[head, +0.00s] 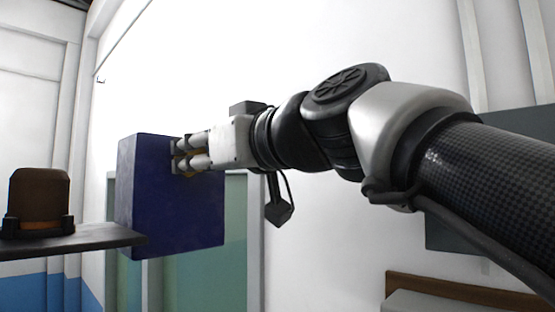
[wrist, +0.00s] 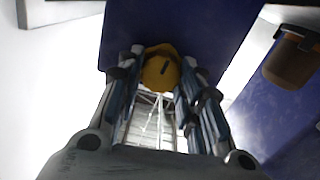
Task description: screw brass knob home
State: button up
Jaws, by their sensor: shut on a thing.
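The brass knob (wrist: 161,70) is yellow, round and has a dark slot-like mark on its face. It sits at the face of a dark blue box (head: 165,195), between the fingertips of my gripper (wrist: 160,75). In the head view my gripper (head: 178,158) reaches left to the upper part of the blue box, and only a sliver of the knob shows between the fingers. The gripper is shut on the knob. The blue box (wrist: 190,25) fills the top of the wrist view. The knob's shaft and any gap behind it are hidden.
A brown, rounded object (head: 38,195) in a dark holder stands on a dark shelf (head: 75,243) left of the box. Pale green panels (head: 200,275) stand behind and below the box. A brown-edged ledge (head: 460,292) is at the lower right.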

jog(key=shift+w+d+f+m+g+y+p, duration=0.15)
jog(key=shift+m+p, duration=0.45)
jog(key=shift+m, duration=3.15)
jog(key=shift+s+a+m+g+y+p, duration=0.1)
jog(key=shift+m+p, duration=0.5)
jog(key=shift+m, duration=3.1)
jog(key=shift+w+d+f+m+g+y+p, duration=0.15)
jog(key=shift+m+p, duration=0.45)
jog(key=shift+m, duration=3.15)
jog(key=o, duration=1.1)
jog(key=shift+c, duration=0.2)
jog(key=shift+s+r, duration=0.1)
jog(key=v, duration=1.2)
